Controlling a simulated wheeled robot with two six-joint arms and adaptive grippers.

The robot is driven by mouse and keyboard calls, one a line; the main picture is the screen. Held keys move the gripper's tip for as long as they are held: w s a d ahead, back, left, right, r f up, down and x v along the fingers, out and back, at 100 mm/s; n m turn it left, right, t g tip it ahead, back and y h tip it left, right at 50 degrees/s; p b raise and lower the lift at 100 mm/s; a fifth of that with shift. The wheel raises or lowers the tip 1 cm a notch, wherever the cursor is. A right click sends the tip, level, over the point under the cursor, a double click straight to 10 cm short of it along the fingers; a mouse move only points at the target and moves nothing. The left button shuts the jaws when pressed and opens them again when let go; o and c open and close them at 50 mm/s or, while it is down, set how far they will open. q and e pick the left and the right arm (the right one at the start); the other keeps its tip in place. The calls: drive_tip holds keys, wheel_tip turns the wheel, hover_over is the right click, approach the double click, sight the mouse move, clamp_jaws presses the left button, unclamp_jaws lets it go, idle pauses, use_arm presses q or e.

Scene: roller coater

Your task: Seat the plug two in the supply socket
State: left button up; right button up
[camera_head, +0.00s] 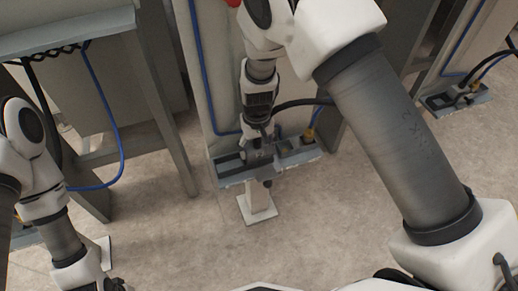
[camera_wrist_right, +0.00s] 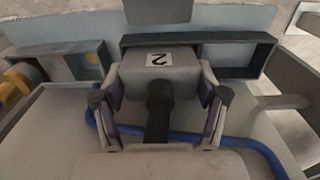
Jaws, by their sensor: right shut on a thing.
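Plug two (camera_wrist_right: 160,75), a grey block with a white "2" label and a black cable, is between the fingers of my right gripper (camera_wrist_right: 161,97). The gripper is shut on its sides. In the head view my right gripper (camera_head: 258,150) reaches down at a grey-blue floor tray (camera_head: 235,182). A long dark frame (camera_wrist_right: 228,48) with open compartments lies just beyond the plug; I take it as the supply socket. The plug overlaps its near edge, and I cannot tell whether it is inside. My left gripper (camera_head: 116,285) is cut off at the bottom edge.
A yellow plug (camera_wrist_right: 14,84) sits by a smaller dark frame (camera_wrist_right: 75,62) at the left of the wrist view. A blue cable (camera_wrist_right: 262,146) runs beneath the gripper. A white stand (camera_head: 258,203) is before the tray. A grey bench (camera_head: 70,30) stands left.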

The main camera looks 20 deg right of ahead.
sight(257, 147)
drive_tip(key=o, duration=1.5)
drive_tip(key=shift+f, duration=0.1)
wheel_tip(257, 147, up, 8)
drive_tip(key=shift+p, duration=0.85)
